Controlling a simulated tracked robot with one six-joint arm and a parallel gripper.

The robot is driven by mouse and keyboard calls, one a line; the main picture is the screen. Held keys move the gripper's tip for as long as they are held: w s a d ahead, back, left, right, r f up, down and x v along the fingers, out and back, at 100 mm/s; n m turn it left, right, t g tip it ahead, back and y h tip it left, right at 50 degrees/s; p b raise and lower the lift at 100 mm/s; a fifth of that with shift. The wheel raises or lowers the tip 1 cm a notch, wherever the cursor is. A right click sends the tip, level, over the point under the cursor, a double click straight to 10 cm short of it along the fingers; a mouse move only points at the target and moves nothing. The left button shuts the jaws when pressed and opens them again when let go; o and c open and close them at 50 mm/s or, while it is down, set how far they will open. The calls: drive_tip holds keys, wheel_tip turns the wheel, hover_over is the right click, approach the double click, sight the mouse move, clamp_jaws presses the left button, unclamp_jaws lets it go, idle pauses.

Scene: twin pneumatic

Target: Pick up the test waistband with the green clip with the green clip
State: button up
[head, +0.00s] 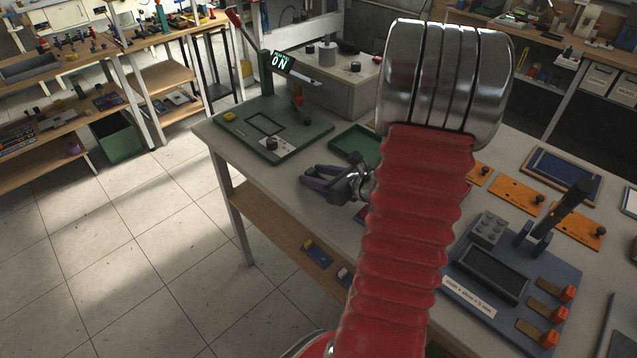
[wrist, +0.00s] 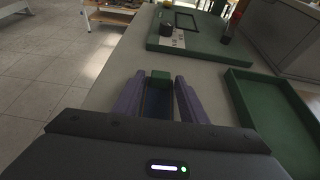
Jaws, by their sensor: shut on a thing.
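My gripper (head: 312,186) has purple fingers and is low over the worktop, left of the middle of the head view. In the wrist view my gripper (wrist: 158,86) is shut on the test waistband (wrist: 157,103), a dark blue strip lying between the two fingers. Its green clip (wrist: 160,76) shows at the far end, between the fingertips. Most of the waistband is hidden by the fingers and the gripper body.
A green tray (head: 343,139) lies just beyond my gripper. Behind it stands a green station (head: 310,127) with a lever and a display (head: 283,66) reading ON. A blue fixture (head: 478,315) and orange plates (head: 514,196) lie right. Bare worktop (head: 246,158) is left of my gripper.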

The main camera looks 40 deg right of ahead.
drive_tip(key=shift+c, duration=0.6)
wheel_tip(320, 180, up, 10)
idle(0.4)
